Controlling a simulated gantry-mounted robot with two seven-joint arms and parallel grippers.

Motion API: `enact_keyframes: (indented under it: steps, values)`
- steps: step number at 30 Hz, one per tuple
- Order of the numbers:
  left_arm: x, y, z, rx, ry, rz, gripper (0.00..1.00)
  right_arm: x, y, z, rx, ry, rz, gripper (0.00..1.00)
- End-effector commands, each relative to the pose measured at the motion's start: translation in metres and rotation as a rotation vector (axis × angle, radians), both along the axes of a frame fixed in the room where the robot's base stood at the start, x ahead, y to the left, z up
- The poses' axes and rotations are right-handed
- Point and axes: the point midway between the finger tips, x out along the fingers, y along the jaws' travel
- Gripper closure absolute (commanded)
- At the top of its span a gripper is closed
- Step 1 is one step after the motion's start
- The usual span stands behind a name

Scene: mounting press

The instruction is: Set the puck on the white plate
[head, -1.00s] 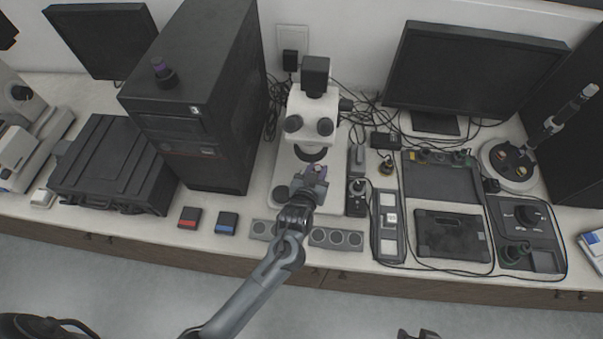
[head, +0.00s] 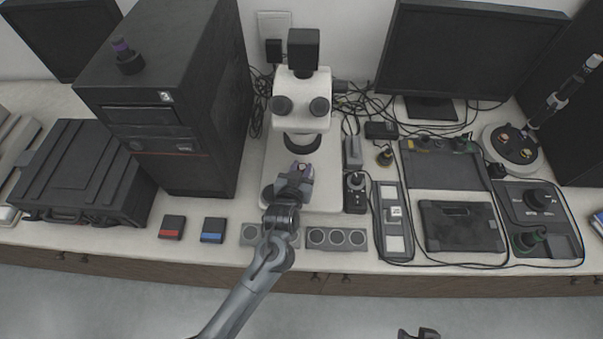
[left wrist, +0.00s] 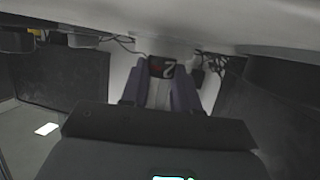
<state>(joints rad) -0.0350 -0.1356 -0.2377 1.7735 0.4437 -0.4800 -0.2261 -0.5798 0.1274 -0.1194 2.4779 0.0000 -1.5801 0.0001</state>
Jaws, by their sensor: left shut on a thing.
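My left gripper (head: 298,174) is shut above the front part of the white plate (head: 328,190), the base of the microscope. It is shut on the puck, which the fingers mostly hide in the head view. In the left wrist view the two purple-grey fingers (left wrist: 159,90) stand with a dark, reddish-marked patch between their tips; I cannot tell whether this is the puck or something behind. The gap between gripper and plate cannot be judged. At the bottom edge of the head view, a small dark part of my right gripper (head: 418,334) shows.
The white microscope (head: 302,105) rises just behind the gripper. Grey holders with round wells (head: 337,238) lie in front of the plate. A black tower (head: 180,100) stands left, and a small control box (head: 355,192) is close on the right.

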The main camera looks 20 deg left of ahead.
Motion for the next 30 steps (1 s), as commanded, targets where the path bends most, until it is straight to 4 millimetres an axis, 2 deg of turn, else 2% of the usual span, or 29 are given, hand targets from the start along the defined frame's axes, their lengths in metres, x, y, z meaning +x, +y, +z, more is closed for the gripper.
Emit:
enact_keyframes:
  steps: [12,13,18,30]
  values:
    - [0.0000,0.0000,-0.0029,0.000,0.001,0.000,1.00,0.0004,0.0025,0.0011,0.011,-0.002,-0.006,0.57]
    - [0.0000,0.0001,-0.0033,-0.001,0.001,0.000,0.69,0.0003,0.0027,0.0011,0.011,-0.002,-0.006,0.57]
    - [0.0000,0.0001,-0.0028,-0.001,0.000,0.000,0.44,0.0003,0.0030,0.0012,0.012,-0.002,-0.007,0.57]
    - [-0.0025,-0.0003,0.0020,-0.001,-0.001,0.000,0.44,0.0002,0.0022,0.0022,0.008,-0.002,-0.004,0.57]
